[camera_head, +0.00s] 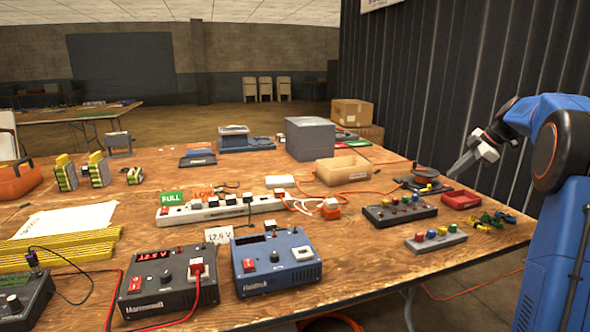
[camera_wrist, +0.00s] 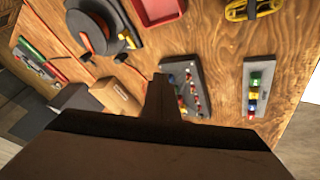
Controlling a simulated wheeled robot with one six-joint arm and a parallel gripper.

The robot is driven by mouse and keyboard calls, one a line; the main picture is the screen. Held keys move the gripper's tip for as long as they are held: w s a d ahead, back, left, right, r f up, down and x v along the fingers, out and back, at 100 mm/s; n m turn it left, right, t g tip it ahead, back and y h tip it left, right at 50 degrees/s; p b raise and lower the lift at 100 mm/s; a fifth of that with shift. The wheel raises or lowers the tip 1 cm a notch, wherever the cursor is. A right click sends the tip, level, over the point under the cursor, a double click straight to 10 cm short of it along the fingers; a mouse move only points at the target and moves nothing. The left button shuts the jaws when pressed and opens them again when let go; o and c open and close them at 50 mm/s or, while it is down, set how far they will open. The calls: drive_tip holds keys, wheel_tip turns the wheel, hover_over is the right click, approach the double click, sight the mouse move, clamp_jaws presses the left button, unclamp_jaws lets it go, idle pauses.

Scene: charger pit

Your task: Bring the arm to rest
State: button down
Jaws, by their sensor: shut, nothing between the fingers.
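My blue arm (camera_head: 562,150) stands at the right edge of the head view, bent at its elbow with the forearm reaching left. My gripper (camera_head: 462,163) is shut and empty, and points down and left above the table's right part. In the wrist view the shut fingers (camera_wrist: 162,98) show as one dark wedge. Below them are a dark terminal block (camera_wrist: 186,86) and a grey block (camera_wrist: 256,88) with coloured posts. The gripper appears to be above the table and apart from these things, though the exact height is hard to tell.
The wooden table (camera_head: 385,275) holds two blue and black chargers, a power strip (camera_head: 222,209), a red tray (camera_head: 461,199), a cable reel (camera_head: 425,172) and coloured clips (camera_head: 492,220). A dark corrugated wall (camera_head: 450,80) stands behind the arm. The table's front right is clear.

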drive_tip(key=s+a+m+g+h, duration=0.15)
drive_tip(key=s+a+m, duration=0.55)
drive_tip(key=s+a, duration=1.5)
drive_tip(key=s+a+f+m+h, duration=0.1)
drive_tip(key=s+f, duration=0.3)
drive_tip(key=s, duration=0.5)
drive_tip(key=s+a+f+m+t+h, duration=0.1)
drive_tip(key=s+a+f+m, duration=0.2)
drive_tip(key=s, duration=0.7)
drive_tip(key=s+a+f+m+h, duration=0.1)
drive_tip(key=s+a+f+m, duration=0.1)
drive_tip(key=s+f+m, duration=0.2)
drive_tip(key=s+f, duration=0.3)
drive_tip(key=s, duration=0.2)
drive_tip(key=shift+s+a, duration=0.15)
